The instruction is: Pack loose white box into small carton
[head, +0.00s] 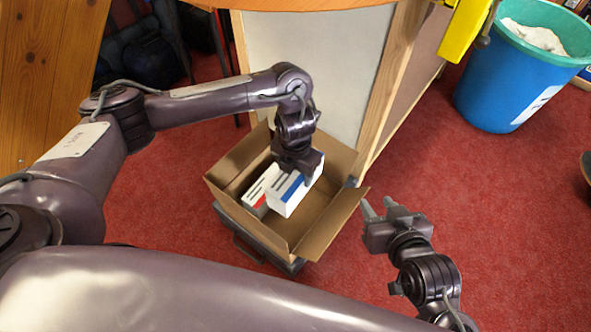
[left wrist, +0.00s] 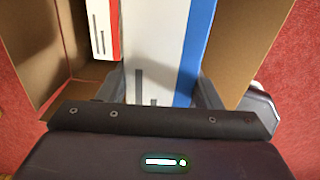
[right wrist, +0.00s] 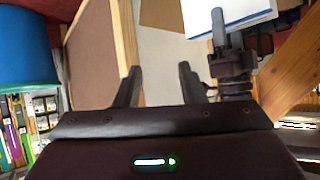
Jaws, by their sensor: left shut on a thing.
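The small carton (head: 322,222) is open-topped brown cardboard, with its flaps spread. My left gripper (head: 299,170) is shut on a white box with a blue stripe (head: 289,196), at the carton's opening. That box also shows between the fingers in the left wrist view (left wrist: 152,40). I cannot tell whether its underside touches the carton floor. A white box with a red stripe (head: 258,188) is inside the carton, just left of the held box; it also shows in the left wrist view (left wrist: 102,28). My right gripper (head: 383,209) is open and empty, right of the carton.
The carton rests on a dark base (head: 290,266) on red carpet. A pale panel with a wooden edge (head: 385,85) stands close behind it. A blue bin (head: 515,75) stands at the upper right. The carpet right of the carton is mostly clear.

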